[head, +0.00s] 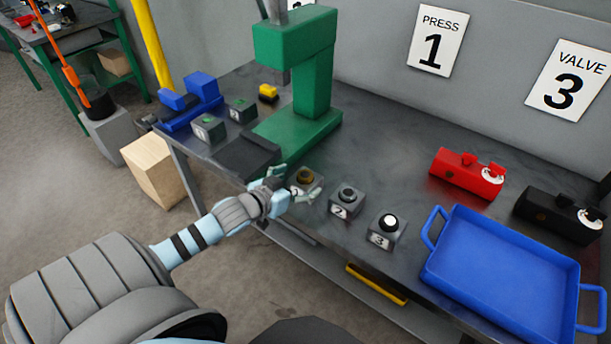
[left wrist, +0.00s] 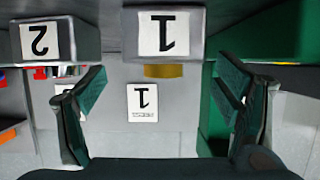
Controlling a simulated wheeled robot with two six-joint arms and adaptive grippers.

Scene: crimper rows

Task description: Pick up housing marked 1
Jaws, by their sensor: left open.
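The housing marked 1 (head: 308,178) is a grey block with a brass-coloured ring on top. It stands at the left end of a row near the bench's front edge, partly hidden by my left gripper (head: 291,188). In the left wrist view, which is upside down, the housing marked 1 (left wrist: 203,22) shows its number plate ahead, between the open fingers of the left gripper (left wrist: 162,78). The gripper is open and empty, just in front of the housing. I cannot tell whether they touch. My right gripper is not in view.
Housings marked 2 (head: 346,200) and 3 (head: 386,230) stand to the right. A green press (head: 311,85) stands behind-left. A blue tray (head: 505,262), a red valve box (head: 467,175) and a black one (head: 556,214) are right.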

